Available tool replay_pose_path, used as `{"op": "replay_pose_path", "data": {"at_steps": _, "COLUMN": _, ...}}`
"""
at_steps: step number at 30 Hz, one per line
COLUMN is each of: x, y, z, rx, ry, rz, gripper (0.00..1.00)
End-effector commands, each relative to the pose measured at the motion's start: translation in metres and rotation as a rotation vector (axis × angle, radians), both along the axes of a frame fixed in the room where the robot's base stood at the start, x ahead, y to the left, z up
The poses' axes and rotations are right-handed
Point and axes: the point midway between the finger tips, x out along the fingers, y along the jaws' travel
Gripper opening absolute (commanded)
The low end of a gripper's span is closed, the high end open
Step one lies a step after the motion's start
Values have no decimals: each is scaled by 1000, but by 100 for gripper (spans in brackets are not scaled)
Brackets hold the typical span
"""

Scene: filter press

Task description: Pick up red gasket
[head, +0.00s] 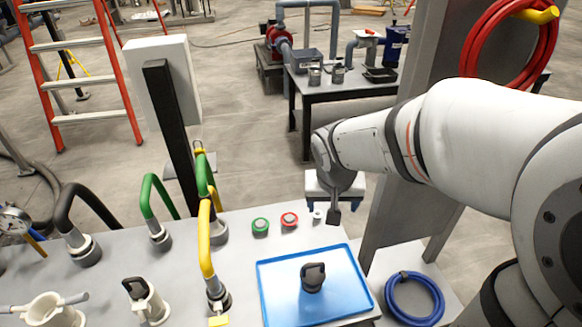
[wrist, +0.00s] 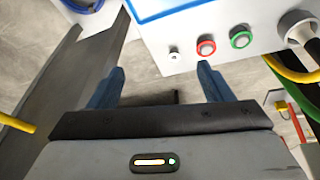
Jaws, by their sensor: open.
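The red gasket (head: 289,219) looks like a small red ring with a pale centre. It lies flat on the grey bench top near its far edge, and it also shows in the wrist view (wrist: 206,47). A matching green ring (head: 260,226) lies just left of it in the head view. My gripper (head: 334,205) is to the right of the red gasket, apart from it. In the wrist view my gripper (wrist: 160,85) is open, with two blue fingers apart and nothing between them. The red gasket sits beyond the right finger there.
A small white fitting (head: 317,215) stands between the red gasket and my gripper. A blue tray (head: 262,290) holding a black-handled part (head: 313,277) is nearer. Yellow and green bent pipes (head: 206,240) rise at left. A grey post (head: 395,190) stands right.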

Motion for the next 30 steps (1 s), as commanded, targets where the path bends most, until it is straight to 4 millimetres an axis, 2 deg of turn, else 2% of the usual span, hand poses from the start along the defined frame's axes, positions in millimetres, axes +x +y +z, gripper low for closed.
{"op": "replay_pose_path", "data": {"at_steps": 1, "x": 22, "y": 11, "z": -23, "rx": -5, "ry": -6, "rz": -3, "gripper": 73}}
{"op": "replay_pose_path", "data": {"at_steps": 3, "x": 49, "y": 27, "z": -43, "rx": -2, "ry": -28, "rz": -12, "gripper": 73}}
{"op": "replay_pose_path", "data": {"at_steps": 6, "x": 81, "y": 50, "z": -73, "rx": 9, "ry": -55, "rz": -20, "gripper": 73}}
{"op": "replay_pose_path", "data": {"at_steps": 10, "x": 108, "y": 75, "z": -104, "rx": 27, "ry": -80, "rz": -23, "gripper": 73}}
{"op": "replay_pose_path", "data": {"at_steps": 16, "x": 126, "y": 95, "z": -128, "rx": 46, "ry": -97, "rz": -24, "gripper": 73}}
{"op": "replay_pose_path", "data": {"at_steps": 26, "x": 138, "y": 95, "z": -163, "rx": 47, "ry": -96, "rz": -24, "gripper": 73}}
{"op": "replay_pose_path", "data": {"at_steps": 30, "x": 142, "y": 93, "z": -185, "rx": 46, "ry": -95, "rz": -23, "gripper": 73}}
